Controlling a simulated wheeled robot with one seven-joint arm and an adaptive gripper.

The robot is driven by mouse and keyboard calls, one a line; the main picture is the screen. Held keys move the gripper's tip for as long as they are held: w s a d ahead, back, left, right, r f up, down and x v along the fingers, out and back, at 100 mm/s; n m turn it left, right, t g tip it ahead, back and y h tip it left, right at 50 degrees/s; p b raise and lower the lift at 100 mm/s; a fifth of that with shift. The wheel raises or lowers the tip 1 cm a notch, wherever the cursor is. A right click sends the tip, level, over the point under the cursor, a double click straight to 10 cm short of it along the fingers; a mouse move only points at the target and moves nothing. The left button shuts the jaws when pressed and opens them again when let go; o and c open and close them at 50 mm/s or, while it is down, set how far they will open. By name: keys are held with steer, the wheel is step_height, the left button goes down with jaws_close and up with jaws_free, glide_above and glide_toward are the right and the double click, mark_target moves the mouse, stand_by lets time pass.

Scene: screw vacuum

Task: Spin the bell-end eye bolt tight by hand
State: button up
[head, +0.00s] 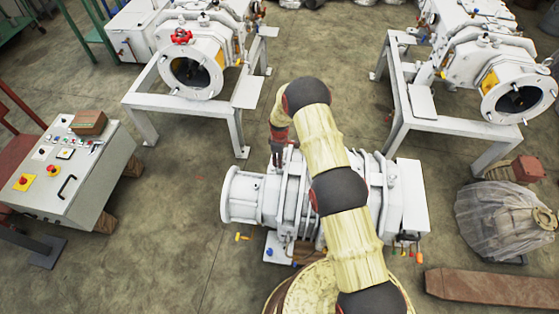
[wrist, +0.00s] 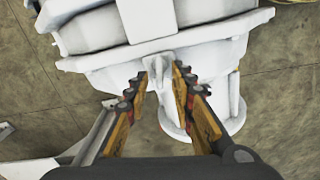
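The white screw vacuum pump (head: 297,213) lies in front of me, with its round bell end (head: 234,194) at the left. My gripper (head: 277,159) is over the top of the pump, towards the bell end, partly hidden by my arm. In the wrist view my gripper (wrist: 160,72) has its two fingers apart. A small white upright piece (wrist: 151,82), which looks like the eye bolt, stands between the fingertips. I cannot tell whether either finger touches it. The eye bolt is too small to make out in the head view.
Two more white pumps on stands (head: 191,75) (head: 517,98) are at the back. A control console (head: 70,160) is at the left. A plastic-wrapped machine (head: 507,215) and a rusty beam (head: 490,287) are at the right. The floor left of the pump is mostly clear.

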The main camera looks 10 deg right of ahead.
steer(key=shift+c, duration=1.2)
jaws_close()
steer(key=shift+m, duration=0.3)
steer(key=m, duration=0.2)
steer(key=m+b, duration=0.1)
steer(key=m, duration=0.1)
steer(key=shift+w+d+m, duration=0.2)
steer(key=shift+m, duration=0.2)
steer(key=m, duration=0.3)
steer(key=m+b, duration=0.1)
steer(key=m, duration=0.1)
steer(key=shift+w+d, duration=0.15)
steer(key=shift+d, duration=0.1)
steer(key=m, duration=0.5)
steer(key=shift+d+m+b, duration=0.25)
steer(key=shift+m+b, duration=0.1)
steer(key=shift+m, duration=0.05)
steer(key=m, duration=0.5)
steer(key=shift+d+r, duration=0.1)
steer(key=shift+d, duration=0.1)
steer(key=shift+m, duration=0.3)
steer(key=shift+o, duration=1.6)
jaws_free()
steer(key=shift+s, duration=0.25)
